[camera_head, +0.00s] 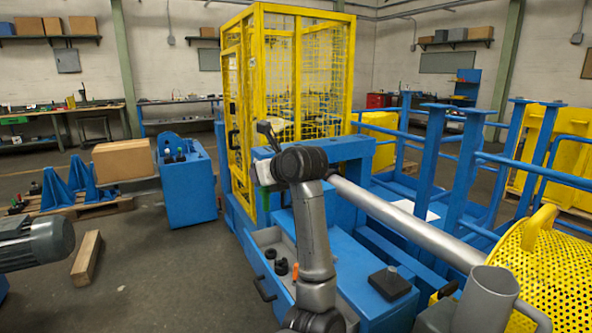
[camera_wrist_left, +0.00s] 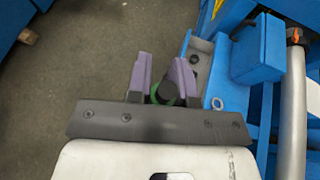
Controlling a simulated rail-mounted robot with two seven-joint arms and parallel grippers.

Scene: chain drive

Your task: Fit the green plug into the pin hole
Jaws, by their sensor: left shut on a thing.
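The green plug (camera_wrist_left: 166,94) shows in the left wrist view as a dark body with a green rim between the purple fingers. My left gripper (camera_wrist_left: 160,64) is shut on it. In the head view my left arm rises from the bottom centre, and the left gripper (camera_head: 264,203) points down beside the yellow cage, above the open grey tray (camera_head: 268,238). The plug is held in the air; its lower end is hidden. I cannot make out the pin hole in either view. My right gripper is not in view.
Black round parts (camera_head: 281,266) lie in the tray. A washer (camera_wrist_left: 217,103) lies right of the fingers in the wrist view. The yellow mesh cage (camera_head: 290,75) stands behind the gripper. A long metal tube (camera_head: 405,222) crosses the right.

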